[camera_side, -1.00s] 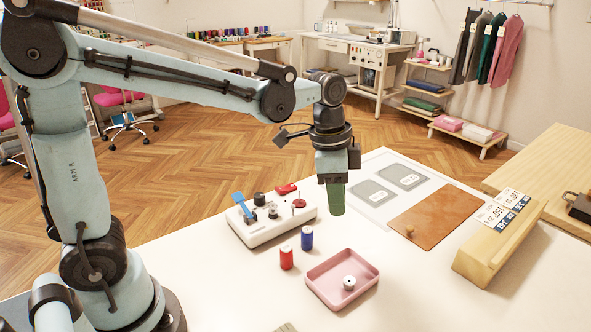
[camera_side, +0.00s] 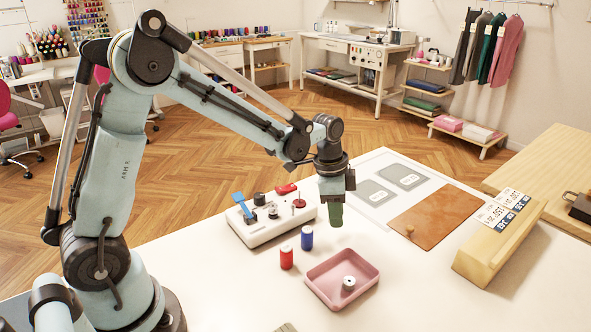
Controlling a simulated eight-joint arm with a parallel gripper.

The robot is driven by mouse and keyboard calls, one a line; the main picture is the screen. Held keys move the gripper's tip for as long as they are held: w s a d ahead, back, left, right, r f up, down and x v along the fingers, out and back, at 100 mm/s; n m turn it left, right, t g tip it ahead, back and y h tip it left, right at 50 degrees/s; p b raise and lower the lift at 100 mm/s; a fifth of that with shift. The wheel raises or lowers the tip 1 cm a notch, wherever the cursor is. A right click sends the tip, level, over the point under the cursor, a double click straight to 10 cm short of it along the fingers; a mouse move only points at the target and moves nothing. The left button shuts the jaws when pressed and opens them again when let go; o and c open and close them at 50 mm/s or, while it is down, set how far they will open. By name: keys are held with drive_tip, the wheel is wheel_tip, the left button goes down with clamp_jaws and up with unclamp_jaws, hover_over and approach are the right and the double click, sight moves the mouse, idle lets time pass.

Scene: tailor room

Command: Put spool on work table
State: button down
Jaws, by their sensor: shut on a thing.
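My gripper (camera_side: 334,197) points down above the white work table (camera_side: 400,290), right of the white tray of tools. It is shut on a green spool (camera_side: 336,216), which hangs below the jaws. The upper part of the green spool is hidden by the jaws. Whether its lower end touches the table I cannot tell. A red spool (camera_side: 287,257) and a blue spool (camera_side: 307,238) stand upright on the table in front of it.
A pink tray (camera_side: 318,292) holding a small white bobbin (camera_side: 348,283) is at the front. The white tool tray (camera_side: 262,232) is at the left. A brown leather piece (camera_side: 436,216) and a wooden block (camera_side: 497,247) lie right. The front right of the table is clear.

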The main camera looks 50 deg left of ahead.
sight(336, 237)
drive_tip(key=shift+f, duration=2.05)
drive_tip(key=shift+f, duration=0.1)
drive_tip(key=c, duration=0.9)
unclamp_jaws()
wheel_tip(336, 237, up, 12)
drive_tip(key=s+a, duration=0.1)
drive_tip(key=s+n+t, duration=0.2)
drive_tip(key=s+n, duration=0.1)
drive_tip(key=s, duration=0.1)
drive_tip(key=s+r+n+t, duration=0.1)
drive_tip(key=s+n+t, duration=0.1)
drive_tip(key=s+n, duration=0.1)
drive_tip(key=s+n+t+y, duration=0.1)
drive_tip(key=s+n+t, duration=0.1)
drive_tip(key=s, duration=0.4)
drive_tip(key=shift+s+d+r+n, duration=0.15)
drive_tip(key=shift+r+n, duration=0.15)
drive_tip(key=shift+n, duration=0.2)
